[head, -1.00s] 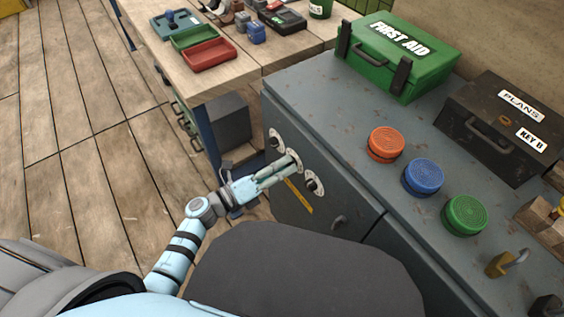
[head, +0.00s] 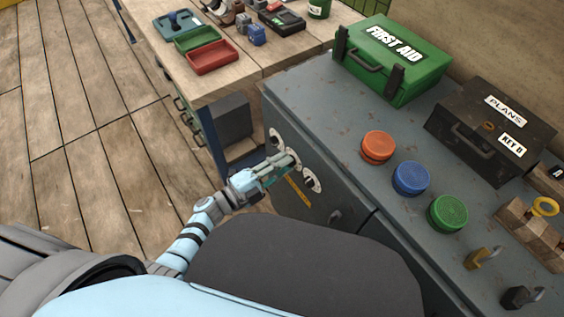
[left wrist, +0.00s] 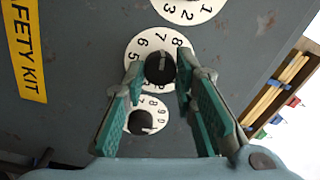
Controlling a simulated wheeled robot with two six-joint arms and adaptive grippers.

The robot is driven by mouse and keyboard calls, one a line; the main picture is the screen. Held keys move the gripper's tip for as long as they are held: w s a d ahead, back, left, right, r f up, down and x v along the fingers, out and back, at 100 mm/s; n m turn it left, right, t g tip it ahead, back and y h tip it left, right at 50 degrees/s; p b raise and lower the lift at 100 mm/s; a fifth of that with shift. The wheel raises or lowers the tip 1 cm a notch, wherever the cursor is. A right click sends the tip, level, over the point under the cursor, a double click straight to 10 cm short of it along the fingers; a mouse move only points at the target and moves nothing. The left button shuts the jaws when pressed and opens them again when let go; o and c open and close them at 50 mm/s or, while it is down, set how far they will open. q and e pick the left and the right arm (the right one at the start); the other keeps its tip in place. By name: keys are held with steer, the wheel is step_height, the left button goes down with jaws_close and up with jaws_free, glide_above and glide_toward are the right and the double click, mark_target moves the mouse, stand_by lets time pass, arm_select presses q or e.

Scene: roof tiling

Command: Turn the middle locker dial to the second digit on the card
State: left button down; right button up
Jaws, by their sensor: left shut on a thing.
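Three white number dials with black knobs sit in a row on the grey locker front. The middle dial (left wrist: 146,46) is in the centre of the left wrist view, its knob (left wrist: 160,68) between my left fingertips (left wrist: 160,80). My left gripper (head: 291,160) is shut on this knob and mostly covers the middle dial in the head view. One outer dial (head: 276,139) shows beyond the gripper, the other (head: 312,181) on the near side. In the left wrist view, the outer dials are at the top (left wrist: 190,10) and below (left wrist: 142,120). I see no card with digits. My right gripper is out of view.
A yellow safety kit label (head: 298,191) is on the grey cabinet (head: 330,130). On its top are a green first aid box (head: 393,62), a black box (head: 490,125), orange, blue and green round lids, and padlocks. A wooden workbench (head: 240,82) stands beyond.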

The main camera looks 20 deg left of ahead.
arm_select(q)
steer(key=shift+n, duration=0.7)
steer(key=c, duration=1.3)
jaws_free()
steer(key=v, duration=1.2)
